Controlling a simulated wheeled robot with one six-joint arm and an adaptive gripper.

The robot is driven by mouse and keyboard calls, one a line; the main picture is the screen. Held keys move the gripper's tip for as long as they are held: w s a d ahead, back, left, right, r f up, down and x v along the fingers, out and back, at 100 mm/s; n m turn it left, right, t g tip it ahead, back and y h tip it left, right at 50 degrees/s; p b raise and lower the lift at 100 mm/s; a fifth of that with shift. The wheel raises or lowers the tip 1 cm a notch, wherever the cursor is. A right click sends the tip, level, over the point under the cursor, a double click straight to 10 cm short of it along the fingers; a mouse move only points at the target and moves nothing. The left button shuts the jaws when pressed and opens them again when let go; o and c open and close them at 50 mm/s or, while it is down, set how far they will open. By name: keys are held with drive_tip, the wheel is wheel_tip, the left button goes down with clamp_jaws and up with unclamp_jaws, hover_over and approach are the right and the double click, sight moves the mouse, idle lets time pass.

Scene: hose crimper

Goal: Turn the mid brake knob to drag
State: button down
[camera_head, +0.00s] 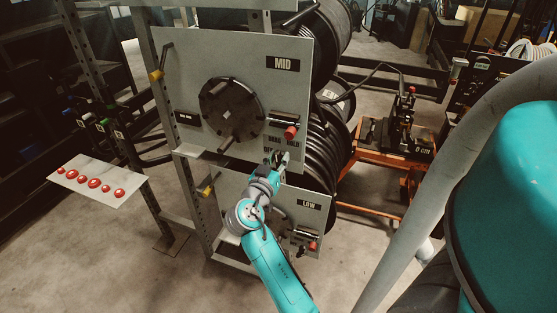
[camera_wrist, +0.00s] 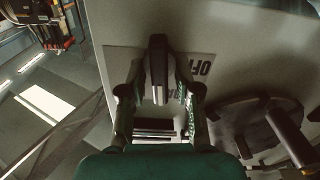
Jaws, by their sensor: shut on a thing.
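The MID panel (camera_head: 185,85) is a grey upright plate with a black MID label. My gripper (camera_head: 279,158) is at its lower right corner, by the small DRAG and HOLD labels (camera_head: 283,140). In the wrist view the dark mid brake knob (camera_wrist: 158,65) stands between the two fingers of my gripper (camera_wrist: 158,95), which are shut on it. Its long bar runs roughly up and down in that picture. An upside-down OFF label (camera_wrist: 201,68) shows to its right; other lettering is partly covered. In the head view the gripper mostly hides the knob.
A black handwheel (camera_head: 231,108) is left of the knob, also close in the wrist view (camera_wrist: 265,130). A red-tipped lever (camera_head: 290,132) sits just above my gripper. The LOW panel (camera_head: 309,204) is below. Black hose reels (camera_head: 325,130) stand behind.

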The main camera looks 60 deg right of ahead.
drive_tip(key=shift+w+n, duration=0.15)
drive_tip(key=shift+n, duration=1.95)
drive_tip(key=c, duration=1.1)
unclamp_jaws()
drive_tip(key=shift+c, duration=0.2)
drive_tip(key=shift+a, duration=0.15)
drive_tip(key=a, duration=1.1)
drive_tip(key=shift+s+a, duration=0.4)
drive_tip(key=shift+s, duration=0.05)
drive_tip(key=shift+f, duration=0.1)
